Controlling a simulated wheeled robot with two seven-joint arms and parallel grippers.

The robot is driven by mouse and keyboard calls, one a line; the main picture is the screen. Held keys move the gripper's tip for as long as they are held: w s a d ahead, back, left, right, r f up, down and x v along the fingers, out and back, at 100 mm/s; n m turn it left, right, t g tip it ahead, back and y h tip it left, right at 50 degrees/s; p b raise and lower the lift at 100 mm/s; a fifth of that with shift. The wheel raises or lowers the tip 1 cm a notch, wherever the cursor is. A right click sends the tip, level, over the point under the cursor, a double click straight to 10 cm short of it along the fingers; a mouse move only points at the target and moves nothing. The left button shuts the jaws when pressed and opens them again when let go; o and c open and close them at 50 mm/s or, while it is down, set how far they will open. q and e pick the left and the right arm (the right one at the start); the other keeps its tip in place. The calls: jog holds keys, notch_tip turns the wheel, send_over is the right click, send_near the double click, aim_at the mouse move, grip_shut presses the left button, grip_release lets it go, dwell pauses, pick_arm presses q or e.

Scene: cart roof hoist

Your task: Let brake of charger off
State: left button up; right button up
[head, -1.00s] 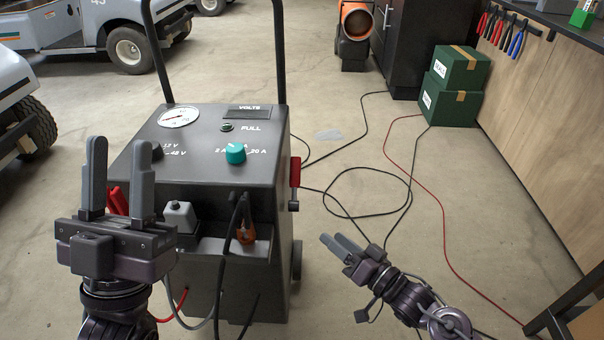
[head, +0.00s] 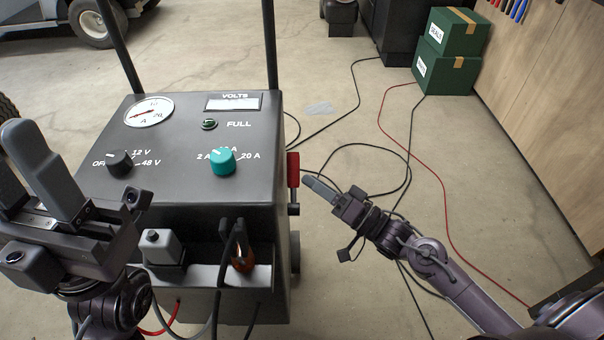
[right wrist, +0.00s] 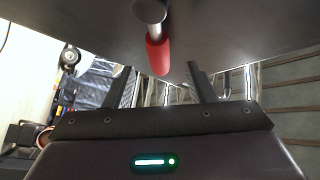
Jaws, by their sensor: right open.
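The charger (head: 180,180) is a dark box with a dial, knobs and a tall handle, in the head view left of centre. Its red brake lever (head: 293,170) sticks out at its right side. In the right wrist view the red grip (right wrist: 158,55) hangs from a grey stem, beyond and between my fingertips. My right gripper (head: 318,187) is open and empty, just right of the lever, apart from it in the head view. My left gripper (head: 35,175) is open and empty in front of the charger's left side, partly cut off by the picture edge.
Black cables (head: 365,148) and a red cable (head: 443,200) lie on the floor to the right. Green boxes (head: 448,75) stand at the back right beside a wooden bench panel (head: 550,110). A clamp with an orange part (head: 243,255) sits in the charger's front tray.

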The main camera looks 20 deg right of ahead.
aim_at(293, 182)
jog(key=x, duration=0.3)
jog(key=shift+w+a+r+b, duration=0.1)
jog(key=shift+w+a+b, duration=0.1)
jog(key=shift+w+b, duration=0.15)
grip_shut()
